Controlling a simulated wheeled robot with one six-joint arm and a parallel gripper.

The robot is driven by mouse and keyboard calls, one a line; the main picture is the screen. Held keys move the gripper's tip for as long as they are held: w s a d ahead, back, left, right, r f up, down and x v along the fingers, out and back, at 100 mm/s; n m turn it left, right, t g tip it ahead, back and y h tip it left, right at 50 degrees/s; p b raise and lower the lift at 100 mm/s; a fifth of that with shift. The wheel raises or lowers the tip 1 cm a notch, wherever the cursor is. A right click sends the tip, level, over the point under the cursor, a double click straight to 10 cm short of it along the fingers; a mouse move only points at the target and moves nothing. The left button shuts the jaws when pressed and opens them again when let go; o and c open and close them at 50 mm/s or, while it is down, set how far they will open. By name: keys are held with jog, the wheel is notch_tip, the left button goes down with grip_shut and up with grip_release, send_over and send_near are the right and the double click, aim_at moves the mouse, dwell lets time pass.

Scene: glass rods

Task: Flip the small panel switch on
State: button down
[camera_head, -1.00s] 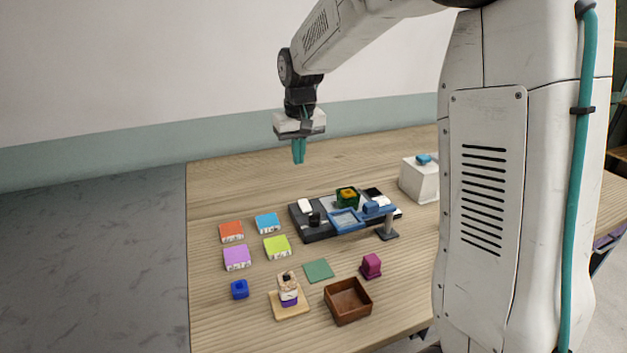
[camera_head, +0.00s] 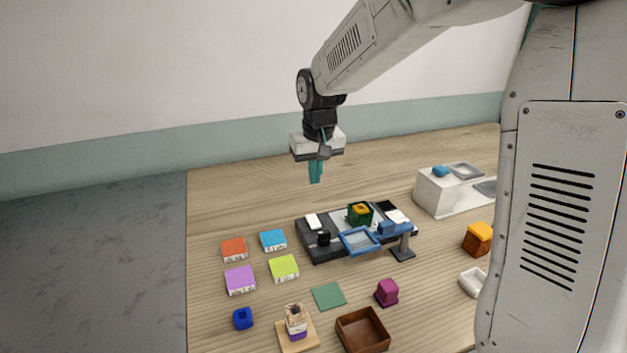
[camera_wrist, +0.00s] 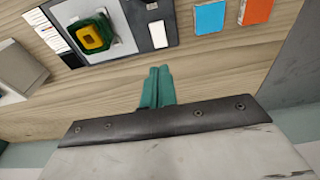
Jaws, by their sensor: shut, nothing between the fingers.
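A dark panel (camera_head: 322,254) lies on the table in the head view. On its left end are a white piece (camera_head: 314,221) and a black knob (camera_head: 323,239). The white piece also shows in the wrist view (camera_wrist: 158,34), flat on the dark panel. It may be the switch, but its on or off position cannot be made out. My gripper (camera_head: 316,181), with teal fingers, is shut and empty in the air above and behind the panel. Its fingers point down, apart from everything. In the wrist view the shut fingertips (camera_wrist: 159,70) lie below the white piece.
A green block with a yellow centre (camera_head: 360,212) sits on the panel. A blue framed magnifier-like stand (camera_head: 360,242) overhangs its front. A white box (camera_head: 440,192) stands right. Coloured blocks (camera_head: 240,280) lie left, and a brown tray (camera_head: 362,330) stands in front. Table behind the panel is clear.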

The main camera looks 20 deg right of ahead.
aim_at(312, 216)
jog(key=f, duration=0.4)
jog(key=w+f, duration=0.1)
jog(key=f, duration=0.6)
jog(key=shift+w+f, duration=0.3)
jog(key=shift+w, duration=0.1)
